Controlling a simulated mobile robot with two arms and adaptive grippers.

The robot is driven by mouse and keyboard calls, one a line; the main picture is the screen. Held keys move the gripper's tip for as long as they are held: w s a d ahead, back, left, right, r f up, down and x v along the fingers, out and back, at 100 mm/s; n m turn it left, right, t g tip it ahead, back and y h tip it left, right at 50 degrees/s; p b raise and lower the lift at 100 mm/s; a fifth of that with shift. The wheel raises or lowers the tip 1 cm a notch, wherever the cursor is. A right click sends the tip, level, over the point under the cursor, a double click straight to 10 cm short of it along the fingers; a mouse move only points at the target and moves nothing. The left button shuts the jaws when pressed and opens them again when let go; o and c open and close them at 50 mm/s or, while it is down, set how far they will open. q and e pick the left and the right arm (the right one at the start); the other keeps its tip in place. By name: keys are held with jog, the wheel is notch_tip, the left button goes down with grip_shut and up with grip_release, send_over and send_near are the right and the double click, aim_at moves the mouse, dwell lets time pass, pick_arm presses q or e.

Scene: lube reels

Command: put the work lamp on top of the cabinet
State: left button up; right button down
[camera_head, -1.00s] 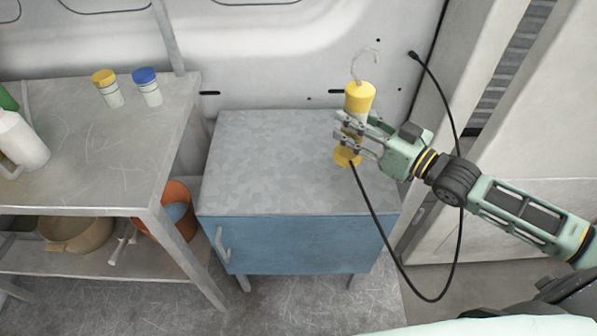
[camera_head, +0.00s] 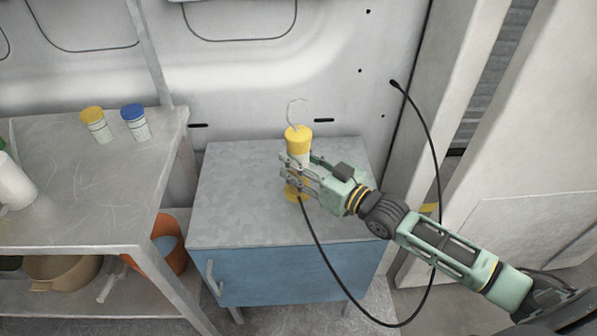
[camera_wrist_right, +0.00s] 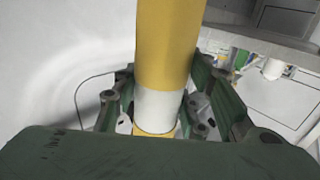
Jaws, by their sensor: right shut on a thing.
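The work lamp (camera_head: 298,138) is yellow with a pale middle band, a hook on top and a black cable from its base. My right gripper (camera_head: 294,173) is shut around its middle and holds it upright over the cabinet top (camera_head: 235,190). The cabinet has a grey mottled top and a blue front. I cannot tell whether the lamp's base touches the top. In the right wrist view the lamp (camera_wrist_right: 168,50) stands between the fingers of the right gripper (camera_wrist_right: 158,105). My left gripper is not in view.
A metal shelf bench (camera_head: 70,205) stands left of the cabinet, bearing a yellow-capped jar (camera_head: 96,125), a blue-capped jar (camera_head: 136,122) and a white container (camera_head: 12,183). An orange bucket (camera_head: 172,250) sits between them. The cable (camera_head: 438,200) loops to the wall. The cabinet top's left part is clear.

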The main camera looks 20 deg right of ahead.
aim_at(306, 179)
jog(key=shift+f, duration=1.8)
jog(key=shift+f, duration=0.15)
jog(key=c, duration=1.1)
grip_release()
jog(key=shift+f, duration=0.1)
jog(key=shift+s+d, duration=0.15)
jog(key=shift+s, duration=0.15)
jog(key=v, duration=1.1)
jog(key=shift+s+d, duration=0.1)
jog(key=shift+s, duration=0.1)
